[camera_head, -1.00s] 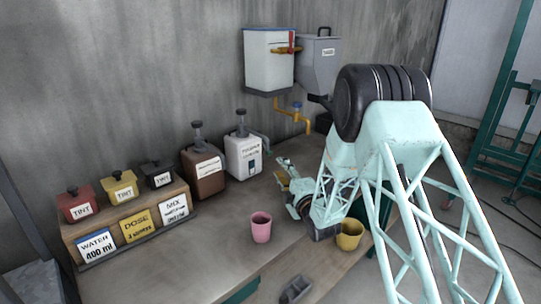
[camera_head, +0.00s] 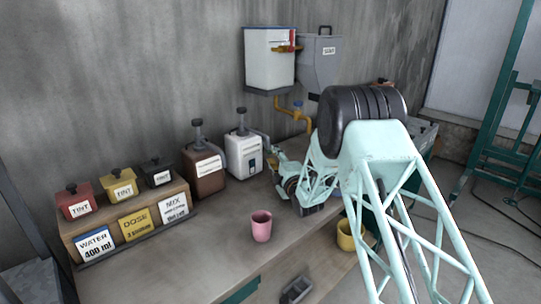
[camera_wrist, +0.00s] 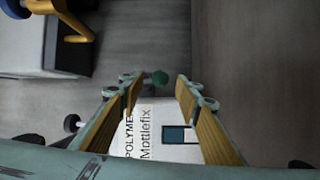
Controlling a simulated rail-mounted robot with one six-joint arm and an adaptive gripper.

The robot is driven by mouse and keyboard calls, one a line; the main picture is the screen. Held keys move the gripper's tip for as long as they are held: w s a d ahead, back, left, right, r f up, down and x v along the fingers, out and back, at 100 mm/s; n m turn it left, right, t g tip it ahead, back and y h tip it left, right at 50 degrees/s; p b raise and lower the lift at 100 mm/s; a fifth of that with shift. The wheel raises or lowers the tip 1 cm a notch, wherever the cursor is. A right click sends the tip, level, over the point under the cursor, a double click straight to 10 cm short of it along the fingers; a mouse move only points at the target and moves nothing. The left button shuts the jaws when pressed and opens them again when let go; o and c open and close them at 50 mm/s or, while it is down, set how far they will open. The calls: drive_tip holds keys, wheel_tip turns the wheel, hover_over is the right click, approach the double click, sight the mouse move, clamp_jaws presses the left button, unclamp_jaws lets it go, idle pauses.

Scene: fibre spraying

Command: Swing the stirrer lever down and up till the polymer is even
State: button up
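The white polymer container (camera_head: 242,157) stands on the bench against the wall, with a dark pump top. In the wrist view its "POLYMER Mottlefix" label (camera_wrist: 150,145) shows between and below my fingers. A dark green knob (camera_wrist: 160,77), seemingly the stirrer lever's end, lies in line with the gap between my fingertips. My gripper (camera_wrist: 157,92) is open, with its yellow-padded fingers on either side of that gap; I cannot tell how far beyond the tips the knob is. In the head view my gripper (camera_head: 277,164) is just right of the container.
A brown container (camera_head: 204,165) stands left of the polymer. A pink cup (camera_head: 261,227) and a yellow cup (camera_head: 345,234), partly hidden by my arm, are nearer the front. A white tank (camera_head: 270,58) with a yellow pipe (camera_head: 292,116) hangs above.

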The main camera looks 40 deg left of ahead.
drive_tip(key=shift+x, duration=1.4)
drive_tip(key=shift+w, duration=0.1)
clamp_jaws()
